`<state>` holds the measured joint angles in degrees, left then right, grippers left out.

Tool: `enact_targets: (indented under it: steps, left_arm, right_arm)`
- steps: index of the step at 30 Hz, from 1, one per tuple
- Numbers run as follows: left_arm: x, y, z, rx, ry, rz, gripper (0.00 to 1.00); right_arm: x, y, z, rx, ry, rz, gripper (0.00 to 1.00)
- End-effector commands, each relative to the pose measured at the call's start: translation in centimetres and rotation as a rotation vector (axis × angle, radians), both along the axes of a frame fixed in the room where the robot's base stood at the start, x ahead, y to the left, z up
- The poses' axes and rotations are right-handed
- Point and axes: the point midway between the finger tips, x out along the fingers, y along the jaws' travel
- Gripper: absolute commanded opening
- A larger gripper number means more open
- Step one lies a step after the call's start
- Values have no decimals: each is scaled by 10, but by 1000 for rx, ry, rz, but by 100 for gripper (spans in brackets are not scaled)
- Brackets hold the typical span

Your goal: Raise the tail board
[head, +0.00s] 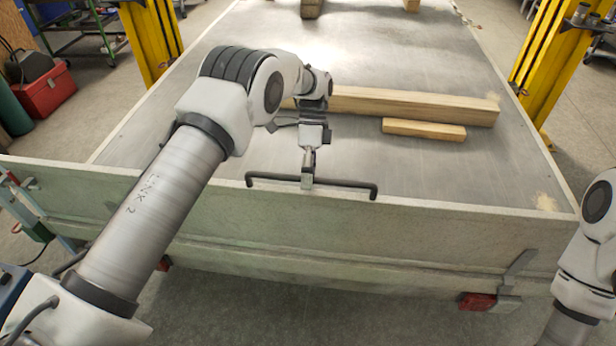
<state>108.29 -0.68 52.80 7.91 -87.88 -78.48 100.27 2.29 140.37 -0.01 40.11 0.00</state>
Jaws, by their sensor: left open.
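The tail board (330,230) is a wide, pale, worn panel across the near end of the trailer bed. Its outer face is toward me and it looks close to upright. A dark bar handle (345,184) with bent ends sits along its top edge, near the middle. My left gripper (308,168) reaches over the bed and points down at the middle of this handle. It is open, seen nearly edge-on, with its fingertips at or just above the bar; I cannot tell whether they touch it. My right arm shows at the right edge, with its gripper out of view.
On the grey trailer bed (400,165) lie a long timber beam (420,104) and a shorter block (424,130), beyond the handle. Yellow posts (152,40) stand either side. A latch with a red part (478,301) is at the board's lower right. A red toolbox (48,92) is far left.

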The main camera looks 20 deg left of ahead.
Motion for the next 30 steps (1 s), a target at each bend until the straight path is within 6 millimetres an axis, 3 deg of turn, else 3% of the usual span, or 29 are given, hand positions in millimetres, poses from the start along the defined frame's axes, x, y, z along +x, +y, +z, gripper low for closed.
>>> enact_targets:
  steps: [6, 18, 30]
  left_arm:
    - [4, 1, 5, 0, 1, 0, 43]
    - [41, 10, 53, -1, 1, 1, 43]
    - [44, 11, 60, -1, 4, 0, 43]
  right_arm:
    - [0, 0, 0, 0, 0, 0, 40]
    - [0, 0, 0, 0, 0, 0, 40]
    - [0, 0, 0, 0, 0, 0, 40]
